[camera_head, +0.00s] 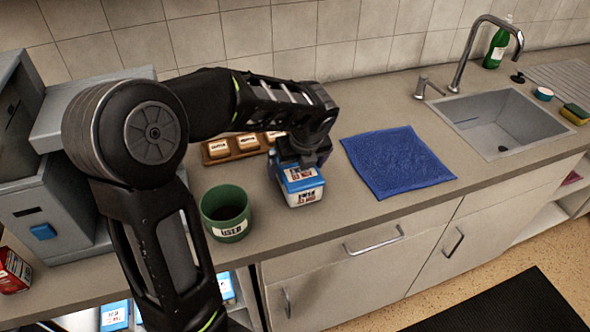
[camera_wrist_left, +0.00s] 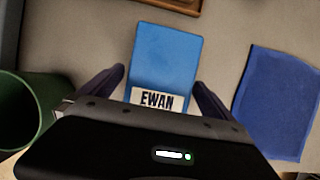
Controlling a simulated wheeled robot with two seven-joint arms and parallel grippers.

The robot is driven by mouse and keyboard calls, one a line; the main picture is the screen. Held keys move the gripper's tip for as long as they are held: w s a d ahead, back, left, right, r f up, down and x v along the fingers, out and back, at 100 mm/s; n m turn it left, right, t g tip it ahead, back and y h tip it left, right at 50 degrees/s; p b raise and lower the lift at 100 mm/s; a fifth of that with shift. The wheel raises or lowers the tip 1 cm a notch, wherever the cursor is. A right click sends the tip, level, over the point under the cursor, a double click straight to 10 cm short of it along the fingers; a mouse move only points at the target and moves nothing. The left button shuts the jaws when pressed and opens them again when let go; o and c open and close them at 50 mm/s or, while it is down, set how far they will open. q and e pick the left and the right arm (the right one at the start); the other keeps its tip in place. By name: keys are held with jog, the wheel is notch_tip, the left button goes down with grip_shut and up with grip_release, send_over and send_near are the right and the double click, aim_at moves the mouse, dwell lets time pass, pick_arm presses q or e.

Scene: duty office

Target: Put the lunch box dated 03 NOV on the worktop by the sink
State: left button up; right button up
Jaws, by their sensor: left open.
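A lunch box (camera_head: 302,190) with a blue lid and a white body stands on the worktop (camera_head: 330,222), between a green mug and a blue cloth. Its label reads EWAN in the left wrist view (camera_wrist_left: 164,62); the smaller print in the head view is too small to read surely. My left gripper (camera_head: 301,160) is over the box, open, with a finger on each side of the lid in the wrist view; I cannot tell whether they touch it. The sink (camera_head: 495,125) is set in the worktop at the right. My right gripper is not in view.
The green mug (camera_head: 226,214) stands close left of the box, the blue cloth (camera_head: 397,162) lies right. A wooden tray (camera_head: 232,158) with labelled pieces is behind. More blue-lidded boxes (camera_head: 115,315) show below the worktop. Worktop is clear between cloth and sink.

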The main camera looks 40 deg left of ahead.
pick_arm(q)
jog(key=v, duration=0.8)
jog(key=shift+d+r, duration=0.15)
jog(key=shift+r, duration=0.2)
